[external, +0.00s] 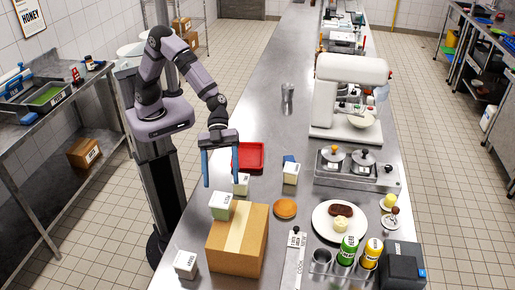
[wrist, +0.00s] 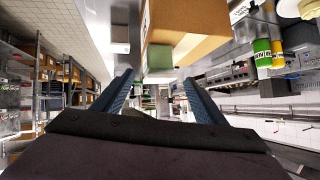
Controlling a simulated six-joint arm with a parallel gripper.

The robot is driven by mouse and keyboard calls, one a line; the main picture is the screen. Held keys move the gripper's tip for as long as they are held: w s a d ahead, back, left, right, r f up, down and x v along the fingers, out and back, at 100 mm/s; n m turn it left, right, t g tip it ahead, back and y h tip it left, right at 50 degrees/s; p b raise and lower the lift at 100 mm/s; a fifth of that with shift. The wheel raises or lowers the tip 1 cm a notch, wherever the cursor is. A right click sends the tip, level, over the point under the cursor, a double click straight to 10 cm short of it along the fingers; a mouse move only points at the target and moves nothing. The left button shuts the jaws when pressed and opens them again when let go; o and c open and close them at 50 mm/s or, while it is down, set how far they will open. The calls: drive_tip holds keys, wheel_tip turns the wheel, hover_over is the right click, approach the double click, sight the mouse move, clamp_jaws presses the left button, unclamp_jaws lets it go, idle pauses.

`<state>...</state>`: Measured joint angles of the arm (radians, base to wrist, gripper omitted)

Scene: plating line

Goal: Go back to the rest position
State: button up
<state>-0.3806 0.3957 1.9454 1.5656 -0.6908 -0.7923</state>
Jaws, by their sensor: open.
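My gripper (external: 221,180) hangs over the left side of the steel counter, above and behind the cardboard box in the external view. Its two blue fingers are wide apart, with nothing held between them. In the wrist view the fingers (wrist: 157,82) also stand apart with empty space between them. The wrist view shows the box (wrist: 190,20) and the carton's greenish face (wrist: 158,60) at the top.
Small white cartons stand near the red tray (external: 249,156), and another (external: 186,264) is at the front left. Bottles (external: 347,250) stand front right. The counter behind the tray is mostly clear.

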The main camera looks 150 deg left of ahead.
drive_tip(key=s+a+f+n+g+y+b, duration=0.1)
drive_tip(key=s+a+f+n+g+y, duration=0.2)
drive_tip(key=s, duration=0.4)
drive_tip(key=s+a+f+n+g+y+b, duration=0.1)
drive_tip(key=s+f+n+y+b, duration=0.1)
drive_tip(key=s+f+n+y, duration=0.4)
drive_tip(key=s+d+f+g+h, duration=0.1)
drive_tip(key=s+d+g, duration=0.1)
drive_tip(key=s, duration=0.4)
drive_tip(key=s+d+f+g+h, duration=0.1)
drive_tip(key=s+d+f+g, duration=0.1)
drive_tip(key=s+d, duration=0.2)
drive_tip(key=s+d+f+m+g+h, duration=0.1)
drive_tip(key=s+d+g, duration=0.1)
drive_tip(key=s, duration=0.8)
drive_tip(key=shift+d+f+h+b, duration=0.3)
drive_tip(key=shift+d+f+h, duration=0.05)
drive_tip(key=shift+d+h, duration=0.05)
